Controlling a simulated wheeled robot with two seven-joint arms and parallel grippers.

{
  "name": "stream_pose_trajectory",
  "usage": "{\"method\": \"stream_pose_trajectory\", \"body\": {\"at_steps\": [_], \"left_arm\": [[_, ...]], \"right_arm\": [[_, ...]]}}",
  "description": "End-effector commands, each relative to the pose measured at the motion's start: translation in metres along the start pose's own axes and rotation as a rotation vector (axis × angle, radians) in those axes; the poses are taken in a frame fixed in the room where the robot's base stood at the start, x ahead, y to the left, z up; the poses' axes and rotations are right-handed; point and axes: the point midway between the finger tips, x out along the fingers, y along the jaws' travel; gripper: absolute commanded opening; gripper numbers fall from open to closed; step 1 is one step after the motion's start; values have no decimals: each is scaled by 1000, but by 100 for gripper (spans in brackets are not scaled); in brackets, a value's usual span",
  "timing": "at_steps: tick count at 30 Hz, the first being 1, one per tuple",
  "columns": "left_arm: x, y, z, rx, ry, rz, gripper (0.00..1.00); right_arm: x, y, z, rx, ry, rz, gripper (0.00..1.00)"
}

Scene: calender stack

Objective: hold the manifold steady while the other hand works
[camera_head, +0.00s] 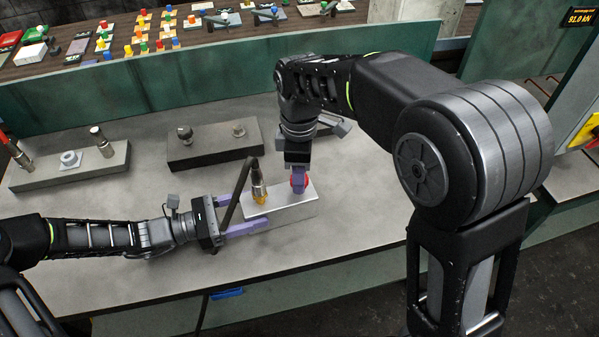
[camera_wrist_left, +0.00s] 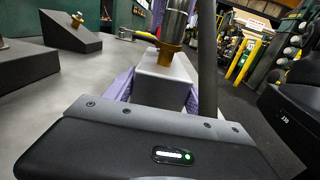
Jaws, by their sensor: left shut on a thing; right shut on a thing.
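The manifold (camera_head: 295,205) is a pale metal block lying on the grey bench. My left gripper (camera_head: 245,215) is shut on its left end, with a purple finger along each side. The left wrist view shows the block (camera_wrist_left: 160,85) between the purple fingers. A metal fitting with a brass-coloured base (camera_head: 259,190) stands upright on the block's left part, with a dark hose at it. My right gripper (camera_head: 298,182) points down over the block's right part and is shut on a small red part (camera_head: 307,183). The fingers hide most of that part.
A grey block with fittings (camera_head: 70,165) lies at left, and a dark block with two fittings (camera_head: 210,145) lies behind the manifold. A green panel (camera_head: 200,75) edges the bench's back. The bench front is largely clear.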

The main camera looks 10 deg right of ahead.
Motion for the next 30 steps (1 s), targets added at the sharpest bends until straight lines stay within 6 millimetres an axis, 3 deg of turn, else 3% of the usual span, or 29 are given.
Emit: {"method": "stream_pose_trajectory", "body": {"at_steps": [11, 30], "left_arm": [[0, 0, 0, 0, -1, 0, 0], [0, 0, 0, 0, -1, -1, 0]], "right_arm": [[0, 0, 0, 144, 1, 0, 0], [0, 0, 1, 716, 0, 0, 0]]}}
